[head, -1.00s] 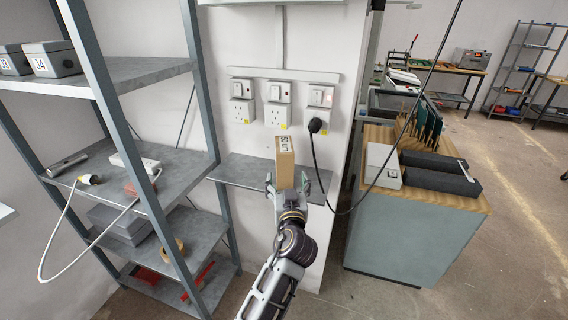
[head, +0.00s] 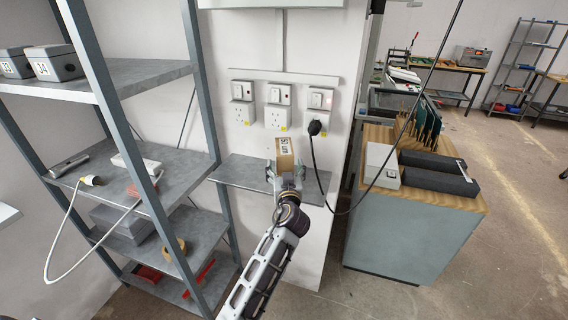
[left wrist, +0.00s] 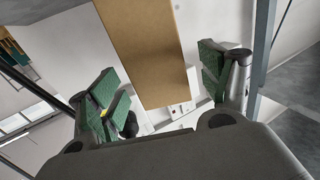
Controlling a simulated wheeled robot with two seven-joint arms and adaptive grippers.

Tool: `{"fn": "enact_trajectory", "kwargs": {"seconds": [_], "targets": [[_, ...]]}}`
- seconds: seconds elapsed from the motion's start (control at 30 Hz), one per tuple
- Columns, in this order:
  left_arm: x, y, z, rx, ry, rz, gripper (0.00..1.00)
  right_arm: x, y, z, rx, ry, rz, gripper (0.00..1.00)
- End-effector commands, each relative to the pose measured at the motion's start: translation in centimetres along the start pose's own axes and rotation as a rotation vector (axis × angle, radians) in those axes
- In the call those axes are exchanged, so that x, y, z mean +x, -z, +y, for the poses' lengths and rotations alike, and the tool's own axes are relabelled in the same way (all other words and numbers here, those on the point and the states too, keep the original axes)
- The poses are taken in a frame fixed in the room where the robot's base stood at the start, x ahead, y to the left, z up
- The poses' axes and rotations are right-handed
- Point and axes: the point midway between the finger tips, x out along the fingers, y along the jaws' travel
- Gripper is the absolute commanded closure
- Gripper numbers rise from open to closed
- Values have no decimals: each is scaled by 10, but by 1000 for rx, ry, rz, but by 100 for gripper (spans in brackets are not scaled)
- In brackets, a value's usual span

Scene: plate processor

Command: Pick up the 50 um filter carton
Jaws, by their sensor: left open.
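The brown carton (head: 284,153) stands on the small grey wall shelf below the sockets. A black and white label shows on its upper part; I cannot read the print. My left gripper (head: 284,170) is open at the carton, with a finger on each side of it. The gripper hides the carton's lower part in the head view. In the left wrist view the carton (left wrist: 152,45) reaches down between the spread green finger pads of the left gripper (left wrist: 162,78). Gaps show between the carton and both pads. My right gripper is not in view.
A grey rack (head: 150,75) with boxes and a white cable stands at the left. Wall sockets (head: 278,118) sit behind the carton, and a black plug's cable (head: 322,175) hangs close on its right. A wood-topped cabinet (head: 380,135) stands at the right.

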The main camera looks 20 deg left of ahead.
Motion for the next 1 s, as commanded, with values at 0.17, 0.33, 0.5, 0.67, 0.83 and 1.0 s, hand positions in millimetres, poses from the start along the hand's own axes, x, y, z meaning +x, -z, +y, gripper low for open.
{"fn": "enact_trajectory", "kwargs": {"seconds": [0.17,0.33,0.5,0.67,0.83,1.0], "targets": [[3,0,0,-1,0,0,21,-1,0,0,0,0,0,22],[3,0,0,-1,0,0,21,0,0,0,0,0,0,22],[5,1,0,-1,0,0,21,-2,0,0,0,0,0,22],[13,2,1,1,0,0,21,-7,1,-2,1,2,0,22],[28,4,1,2,1,0,21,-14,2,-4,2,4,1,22],[42,4,2,1,0,1,21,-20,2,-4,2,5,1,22]]}}
